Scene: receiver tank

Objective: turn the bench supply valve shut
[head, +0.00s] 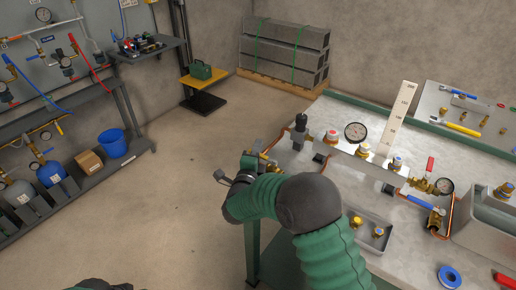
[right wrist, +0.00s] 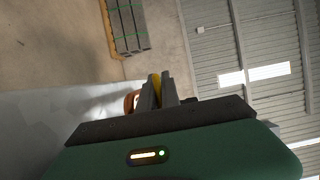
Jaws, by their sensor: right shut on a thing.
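My right gripper (head: 262,155) is at the left end of the bench, beside the copper pipe (head: 281,136). In the right wrist view my right gripper (right wrist: 157,95) is shut on a narrow yellow handle (right wrist: 155,80), which looks like the lever of the bench supply valve. The valve's body is mostly hidden behind my gripper and forearm in the head view, so I cannot tell the lever's angle. A blurred copper-coloured part (right wrist: 130,101) shows just left of the fingers.
A yellow stand (head: 203,82) is farther back. The floor left of the bench is clear.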

